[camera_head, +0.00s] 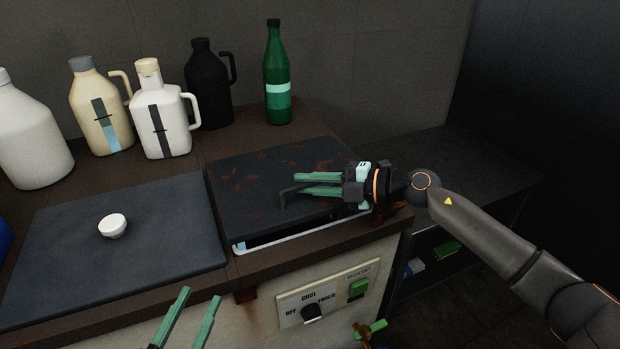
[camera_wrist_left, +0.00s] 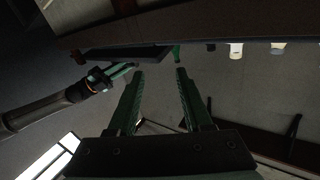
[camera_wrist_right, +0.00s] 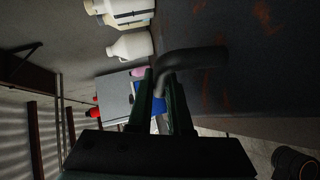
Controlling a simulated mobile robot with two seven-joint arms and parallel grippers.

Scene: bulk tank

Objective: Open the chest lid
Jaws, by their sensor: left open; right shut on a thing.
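The chest has two dark lids on a brown top. The right-hand lid (camera_head: 255,180), with rusty patches, sits slightly raised at its front, with a dark gap over a pale rim (camera_head: 300,233). Its dark bent handle (camera_head: 288,196) is between the green fingers of my right gripper (camera_head: 298,183), which is shut on it. The right wrist view shows the handle (camera_wrist_right: 195,59) at the fingertips and the lid's underside or face beside it. The left-hand lid (camera_head: 120,245) lies flat with a white knob (camera_head: 112,226). My left gripper (camera_head: 202,295) is open and empty in front of the chest.
Several jugs, including a black one (camera_head: 208,85), and a green bottle (camera_head: 277,75) stand along the back of the top. A control panel (camera_head: 328,293) with a black knob is on the front. A dark shelf unit (camera_head: 440,180) stands to the right.

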